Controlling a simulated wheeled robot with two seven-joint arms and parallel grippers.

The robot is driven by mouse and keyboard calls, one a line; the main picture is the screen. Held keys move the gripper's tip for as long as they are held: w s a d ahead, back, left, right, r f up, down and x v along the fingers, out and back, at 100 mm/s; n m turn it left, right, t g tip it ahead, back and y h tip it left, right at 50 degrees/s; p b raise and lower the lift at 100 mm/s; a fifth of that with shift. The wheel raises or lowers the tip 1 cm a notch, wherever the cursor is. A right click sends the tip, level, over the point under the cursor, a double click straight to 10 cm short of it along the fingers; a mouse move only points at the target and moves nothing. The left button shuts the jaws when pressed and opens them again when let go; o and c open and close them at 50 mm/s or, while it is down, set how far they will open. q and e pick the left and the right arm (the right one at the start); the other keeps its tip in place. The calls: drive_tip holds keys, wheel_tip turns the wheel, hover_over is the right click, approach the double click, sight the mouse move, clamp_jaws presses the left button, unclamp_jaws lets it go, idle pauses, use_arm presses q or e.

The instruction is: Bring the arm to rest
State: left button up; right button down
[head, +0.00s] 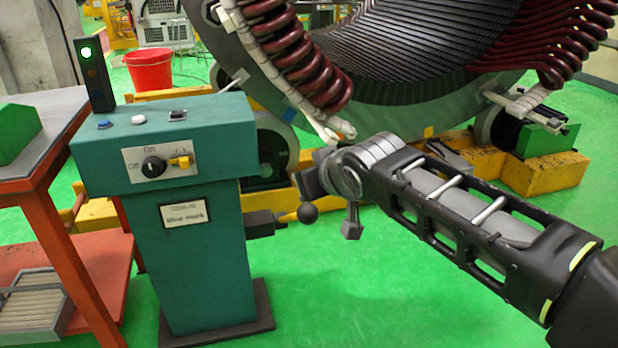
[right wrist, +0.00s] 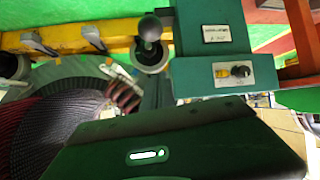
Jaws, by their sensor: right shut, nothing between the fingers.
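My right arm (head: 470,205) reaches in from the right in the head view. Its wrist is bent in front of the stator, to the right of the teal control pedestal (head: 205,265). My right gripper (head: 312,180) is shut and empty, seen small and partly hidden by the wrist. It is close above a dark lever with a ball knob (head: 308,212) on the pedestal's right side; contact cannot be told. My left gripper is out of view.
The large stator (head: 400,50) with red coils stands behind the arm on a yellow base (head: 545,175). An orange-framed bench (head: 60,240) stands left, a red bucket (head: 150,70) behind. Green floor in front is clear.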

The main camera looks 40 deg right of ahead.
idle(0.4)
